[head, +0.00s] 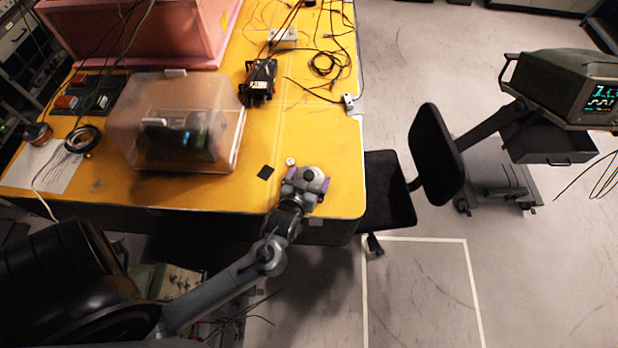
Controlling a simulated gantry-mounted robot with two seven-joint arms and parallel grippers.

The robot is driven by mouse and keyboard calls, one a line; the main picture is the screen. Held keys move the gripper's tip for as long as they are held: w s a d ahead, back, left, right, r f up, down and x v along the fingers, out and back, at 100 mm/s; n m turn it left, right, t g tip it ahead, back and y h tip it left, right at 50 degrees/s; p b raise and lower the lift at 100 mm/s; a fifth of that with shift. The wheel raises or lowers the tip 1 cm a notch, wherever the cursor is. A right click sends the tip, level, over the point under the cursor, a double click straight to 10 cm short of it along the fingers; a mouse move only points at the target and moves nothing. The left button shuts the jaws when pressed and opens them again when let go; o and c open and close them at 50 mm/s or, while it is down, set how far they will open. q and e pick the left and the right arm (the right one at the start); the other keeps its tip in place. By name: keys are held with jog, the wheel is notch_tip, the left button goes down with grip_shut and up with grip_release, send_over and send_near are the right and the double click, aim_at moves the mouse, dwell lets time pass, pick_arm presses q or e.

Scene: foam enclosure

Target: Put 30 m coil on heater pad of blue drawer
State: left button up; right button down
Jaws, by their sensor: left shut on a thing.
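My left gripper (304,184) is over the front right part of the yellow table (215,193). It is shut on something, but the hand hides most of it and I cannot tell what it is. A small round pale thing (290,161) shows just beyond the gripper; I cannot tell whether they touch. A dark ring-shaped thing (82,139) lies at the left of the table; I cannot tell whether it is the 30 m coil. I cannot make out a blue drawer or a heater pad. My right gripper is not in view.
A translucent box (224,103) with things inside stands left of the gripper. A pink foam enclosure (150,40) stands behind it. A black square (265,172) lies near the gripper. Black cables (325,62) lie at the back. A black chair (437,150) stands right of the table.

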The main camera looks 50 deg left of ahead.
pick_arm(q)
jog(key=shift+f, duration=0.1)
jog(key=o, duration=0.8)
